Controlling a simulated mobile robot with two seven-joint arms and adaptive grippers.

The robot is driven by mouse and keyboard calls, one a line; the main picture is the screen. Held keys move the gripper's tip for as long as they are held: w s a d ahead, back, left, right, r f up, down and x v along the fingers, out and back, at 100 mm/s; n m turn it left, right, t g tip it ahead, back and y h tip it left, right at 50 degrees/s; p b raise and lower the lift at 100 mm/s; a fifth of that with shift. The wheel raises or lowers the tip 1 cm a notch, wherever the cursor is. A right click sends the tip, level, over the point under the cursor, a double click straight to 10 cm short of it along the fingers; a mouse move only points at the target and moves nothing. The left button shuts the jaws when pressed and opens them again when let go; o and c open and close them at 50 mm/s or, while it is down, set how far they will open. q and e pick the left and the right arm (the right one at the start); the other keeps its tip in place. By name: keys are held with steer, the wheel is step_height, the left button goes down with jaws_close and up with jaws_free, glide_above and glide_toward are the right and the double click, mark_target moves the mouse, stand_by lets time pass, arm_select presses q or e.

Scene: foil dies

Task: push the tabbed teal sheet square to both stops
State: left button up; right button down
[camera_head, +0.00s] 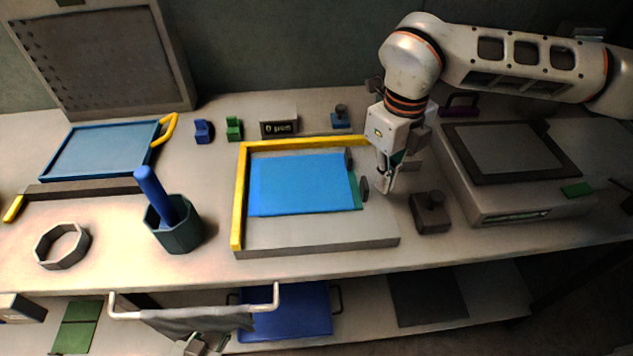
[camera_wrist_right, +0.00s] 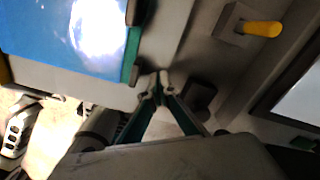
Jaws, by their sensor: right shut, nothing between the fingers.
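A bright blue sheet (camera_head: 300,185) lies on a grey board (camera_head: 320,238), with a teal strip (camera_head: 355,189) showing along its right edge. Two dark tabs stand at that edge, a far one (camera_head: 349,159) and a near one (camera_head: 364,188). Yellow stops run along the board's left side (camera_head: 239,200) and back (camera_head: 300,143). Grey gaps show between the sheet and both stops. My right gripper (camera_head: 387,186) is shut and empty, pointing down just right of the near tab. In the wrist view its fingertips (camera_wrist_right: 160,88) look apart from the teal strip (camera_wrist_right: 133,50).
A dark block with a knob (camera_head: 430,212) stands right of my right gripper, before a grey machine (camera_head: 500,175). A teal cup with a blue handle (camera_head: 174,222) stands left of the board. Small blue and green blocks (camera_head: 233,128) and a label block (camera_head: 279,127) stand behind.

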mark_target(364, 182)
steer(key=shift+a, duration=2.25)
arm_select(q)
steer(key=shift+f, duration=0.1)
arm_select(e)
steer(key=shift+d, duration=0.15)
arm_select(q)
steer(key=shift+r, duration=0.35)
arm_select(e)
steer(key=shift+d+r, duration=0.1)
steer(key=shift+d, duration=0.4)
